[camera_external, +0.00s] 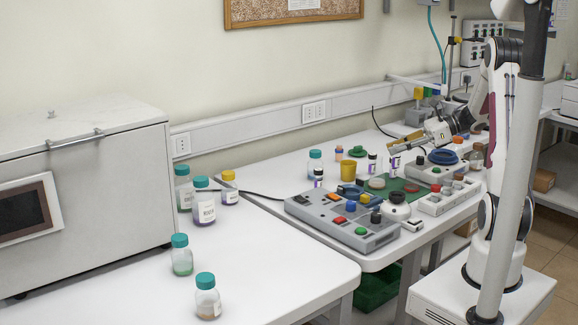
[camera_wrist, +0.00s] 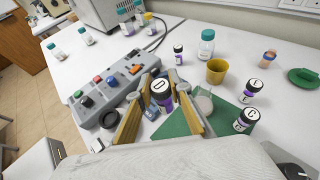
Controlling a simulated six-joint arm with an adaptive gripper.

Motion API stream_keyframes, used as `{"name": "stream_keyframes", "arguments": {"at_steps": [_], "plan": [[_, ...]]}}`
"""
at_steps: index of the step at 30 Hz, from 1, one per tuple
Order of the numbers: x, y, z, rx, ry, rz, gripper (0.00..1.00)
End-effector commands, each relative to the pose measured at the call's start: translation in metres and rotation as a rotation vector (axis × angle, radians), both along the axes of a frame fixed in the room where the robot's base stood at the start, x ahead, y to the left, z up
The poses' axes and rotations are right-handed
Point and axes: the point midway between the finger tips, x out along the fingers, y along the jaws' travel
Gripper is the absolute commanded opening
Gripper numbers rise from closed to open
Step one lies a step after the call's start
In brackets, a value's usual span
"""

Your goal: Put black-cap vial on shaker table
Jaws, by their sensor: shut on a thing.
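In the wrist view, my gripper (camera_wrist: 160,108) has its two yellowish fingers on either side of a black-cap vial (camera_wrist: 164,101), shut on it. The vial has a purple and white body and a letter on its cap, and stands above or beside the green mat (camera_wrist: 178,124). In the external view, my gripper (camera_external: 410,147) is over the back right of the far bench; which vial there it holds is hard to tell. Other black-cap vials stand nearby: one alone (camera_wrist: 178,55), and two at the right (camera_wrist: 252,88) (camera_wrist: 244,120). I cannot tell which device is the shaker table.
A grey control box (camera_external: 335,222) with coloured knobs lies left of my gripper. A yellow cup (camera_wrist: 215,71), a teal-cap bottle (camera_wrist: 207,43) and a green lid (camera_wrist: 303,77) stand beyond. A second device with a blue disc (camera_external: 443,157) is at the right. The near bench has several bottles.

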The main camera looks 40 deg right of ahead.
Motion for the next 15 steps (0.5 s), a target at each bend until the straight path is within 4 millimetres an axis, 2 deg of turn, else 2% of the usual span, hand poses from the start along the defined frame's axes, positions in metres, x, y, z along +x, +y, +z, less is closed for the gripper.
{"name": "stream_keyframes", "arguments": {"at_steps": [8, 15], "plan": [[0.001, 0.003, 0.000, 0.000, 0.000, 0.005, 0.02], [0.006, 0.024, -0.002, 0.002, 0.003, 0.053, 0.02]]}}
